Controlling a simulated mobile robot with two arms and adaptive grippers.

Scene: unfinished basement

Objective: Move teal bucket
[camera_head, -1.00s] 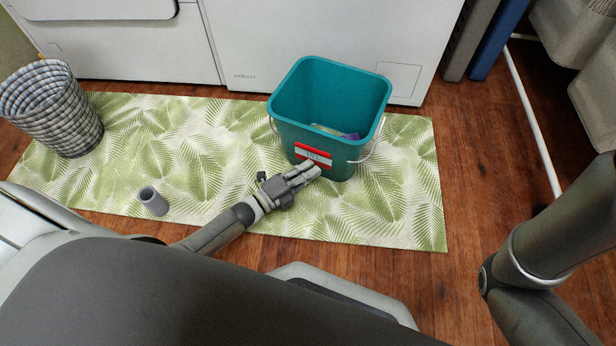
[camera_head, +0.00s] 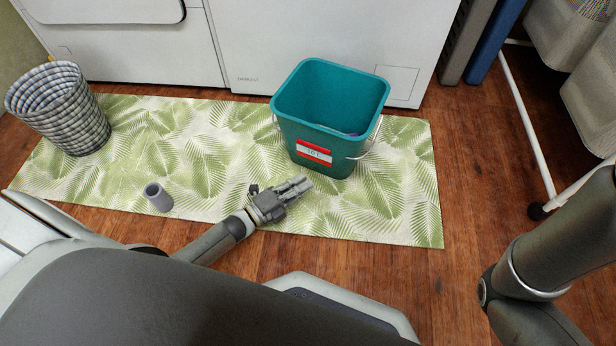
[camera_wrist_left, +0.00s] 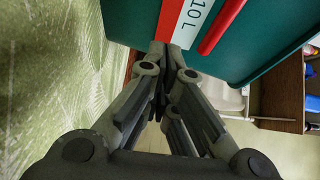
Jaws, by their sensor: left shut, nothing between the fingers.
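The teal bucket (camera_head: 312,135) stands upright on the leaf-patterned mat, in front of a white appliance. It has a red and white "10 L" label on its near side and a wire handle hanging down. Something purple shows inside it. My left gripper (camera_head: 303,184) is shut and empty, low over the mat just in front of the bucket's label side. In the left wrist view the closed fingers (camera_wrist_left: 165,60) point at the bucket wall (camera_wrist_left: 262,45) near the label; whether they touch it I cannot tell. My right gripper is out of view; only part of the right arm shows.
A woven basket (camera_head: 60,108) stands on the mat's (camera_head: 410,215) left end. A small grey cup (camera_head: 158,198) is near the mat's front edge. White appliances (camera_head: 320,35) close off the back. A white rack leg (camera_head: 527,125) stands right, with bare wood floor (camera_head: 475,160) before it.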

